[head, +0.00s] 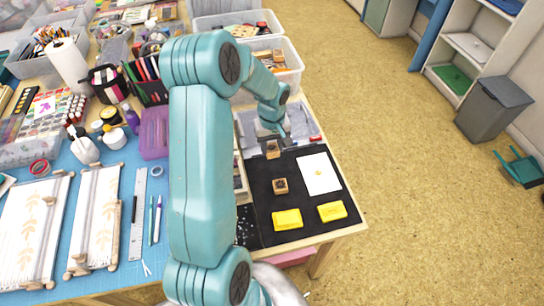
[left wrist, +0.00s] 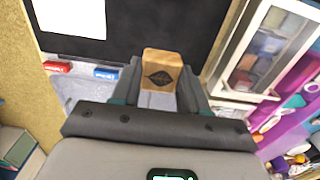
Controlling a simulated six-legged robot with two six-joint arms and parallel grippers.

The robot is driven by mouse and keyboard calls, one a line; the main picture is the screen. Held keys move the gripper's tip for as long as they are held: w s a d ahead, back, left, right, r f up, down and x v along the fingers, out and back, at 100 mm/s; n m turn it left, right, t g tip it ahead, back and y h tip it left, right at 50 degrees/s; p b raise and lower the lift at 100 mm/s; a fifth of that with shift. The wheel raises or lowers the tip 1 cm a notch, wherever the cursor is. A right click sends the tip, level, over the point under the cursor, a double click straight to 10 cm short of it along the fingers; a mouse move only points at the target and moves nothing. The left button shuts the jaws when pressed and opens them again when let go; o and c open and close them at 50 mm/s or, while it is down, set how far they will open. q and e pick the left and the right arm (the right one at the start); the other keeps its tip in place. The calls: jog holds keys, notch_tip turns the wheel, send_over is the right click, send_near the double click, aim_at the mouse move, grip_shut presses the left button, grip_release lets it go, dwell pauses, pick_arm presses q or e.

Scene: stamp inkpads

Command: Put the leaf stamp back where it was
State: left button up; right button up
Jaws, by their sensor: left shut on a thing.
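The leaf stamp, a small wooden block, is in my left gripper (head: 272,146); it shows in the left wrist view (left wrist: 162,70) with a dark leaf on its face, between the two fingers. In the head view the block (head: 273,150) is over the far part of the black mat (head: 258,208); its height above the mat is hard to tell. A second wooden stamp (head: 280,185) stands on the mat, nearer. My right gripper is not in view.
White paper (head: 319,173) with a small orange mark lies right of the second stamp. Two yellow inkpads (head: 287,219) (head: 332,211) lie at the near end of the mat. Red (left wrist: 57,67) and blue (left wrist: 108,73) items lie beyond the mat. A glass-lidded case (left wrist: 262,50) flanks it.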

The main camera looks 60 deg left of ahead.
pick_arm(q)
notch_tip(320, 180, down, 6)
jog(key=shift+f, duration=0.1)
dwell(0.4)
jog(key=shift+f, duration=0.1)
jog(key=o, duration=0.9)
